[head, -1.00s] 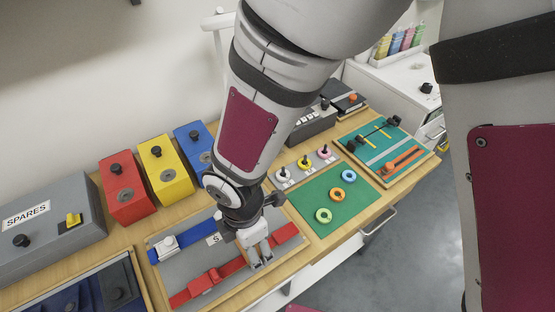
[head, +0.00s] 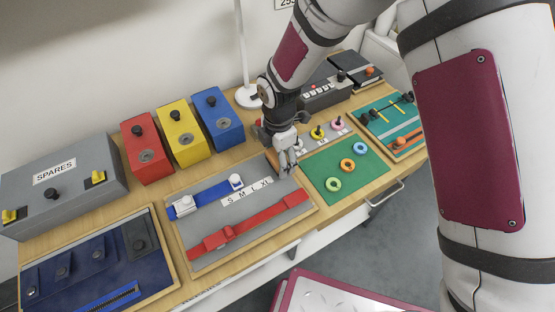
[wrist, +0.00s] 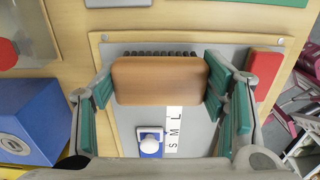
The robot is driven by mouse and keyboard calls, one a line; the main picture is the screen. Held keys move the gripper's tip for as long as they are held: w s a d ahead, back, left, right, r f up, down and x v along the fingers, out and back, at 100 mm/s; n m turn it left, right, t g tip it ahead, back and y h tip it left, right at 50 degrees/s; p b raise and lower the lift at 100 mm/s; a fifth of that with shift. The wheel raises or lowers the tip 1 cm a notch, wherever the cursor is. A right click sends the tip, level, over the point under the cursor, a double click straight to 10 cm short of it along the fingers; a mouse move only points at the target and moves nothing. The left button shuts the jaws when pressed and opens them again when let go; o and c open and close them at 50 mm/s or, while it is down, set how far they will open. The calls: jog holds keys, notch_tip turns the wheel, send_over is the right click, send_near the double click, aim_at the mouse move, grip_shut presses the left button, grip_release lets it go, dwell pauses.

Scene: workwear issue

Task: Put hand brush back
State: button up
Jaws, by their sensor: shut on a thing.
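The hand brush (wrist: 160,82) shows in the wrist view as a tan wooden block with a row of dark bristles along its far edge. My gripper (wrist: 160,95) is shut on it, with one green-padded finger at each end of the block. In the head view my gripper (head: 287,166) is at the back right corner of the grey belt board (head: 255,212). The brush cannot be made out clearly in the head view. I cannot tell whether the brush touches the board.
The board carries a blue belt (head: 208,197), a red belt (head: 250,225) and a size strip (head: 246,190). Red, yellow and blue boxes (head: 218,118) stand behind. A green mat (head: 322,180) with rings lies right. The grey SPARES box (head: 70,185) is at left.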

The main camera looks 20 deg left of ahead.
jog(key=shift+s+a+f, duration=0.1)
jog(key=shift+f, duration=0.85)
jog(key=shift+f, duration=0.15)
jog(key=o, duration=1)
notch_tip(320, 180, up, 12)
jog(key=shift+r+b, duration=0.2)
jog(key=shift+b, duration=0.8)
